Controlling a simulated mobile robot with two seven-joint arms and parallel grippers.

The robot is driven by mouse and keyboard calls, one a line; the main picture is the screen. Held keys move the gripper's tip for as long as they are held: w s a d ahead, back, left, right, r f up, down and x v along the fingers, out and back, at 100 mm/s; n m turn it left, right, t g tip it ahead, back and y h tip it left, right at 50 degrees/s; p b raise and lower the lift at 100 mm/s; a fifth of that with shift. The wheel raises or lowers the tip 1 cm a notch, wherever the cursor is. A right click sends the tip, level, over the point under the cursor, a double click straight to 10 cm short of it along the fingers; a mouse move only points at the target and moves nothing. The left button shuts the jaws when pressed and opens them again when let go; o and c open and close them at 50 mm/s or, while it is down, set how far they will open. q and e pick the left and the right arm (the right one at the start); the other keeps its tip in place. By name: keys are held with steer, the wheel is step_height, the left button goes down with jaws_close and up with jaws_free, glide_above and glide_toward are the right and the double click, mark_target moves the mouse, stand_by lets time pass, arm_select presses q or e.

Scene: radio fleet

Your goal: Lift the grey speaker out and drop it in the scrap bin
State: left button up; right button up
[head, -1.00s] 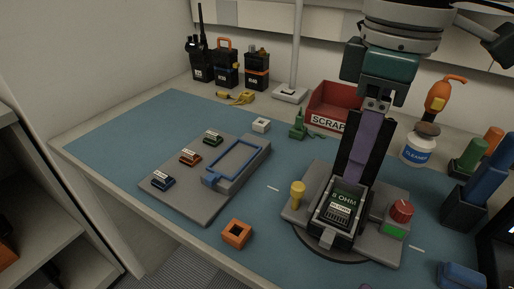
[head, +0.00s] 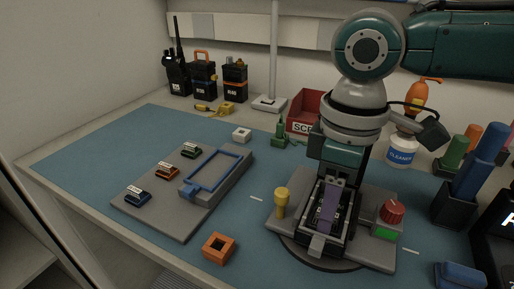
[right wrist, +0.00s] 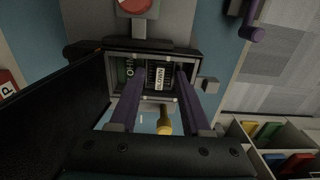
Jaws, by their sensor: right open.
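The radio housing (head: 318,246) lies open in the grey fixture. In the right wrist view the dark grey speaker (right wrist: 160,90) sits inside the housing (right wrist: 112,52), with a white label partly reading "LOWN" and a green "OHM" marking beside it. My right gripper (head: 325,213) points down over the housing and largely hides the speaker in the head view. In the right wrist view its purple fingers (right wrist: 159,84) are open, one on each side of the labelled speaker; contact cannot be told. The red scrap bin (head: 302,109) stands behind, partly covered by my right arm. My left gripper is not in view.
A yellow knob (head: 282,203) and a red knob (head: 392,211) flank the housing. A grey tray (head: 160,217) with small coloured parts and a blue frame lies left. An orange square part (head: 219,249) lies in front. Cleaner (head: 401,151) stands right of my arm.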

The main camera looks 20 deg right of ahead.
jaws_close()
steer(key=shift+r, duration=0.1)
stand_by(0.4)
step_height(320, 180, up, 20)
steer(key=p, duration=0.4)
step_height(320, 180, up, 4)
steer(key=p, duration=0.6)
stand_by(0.6)
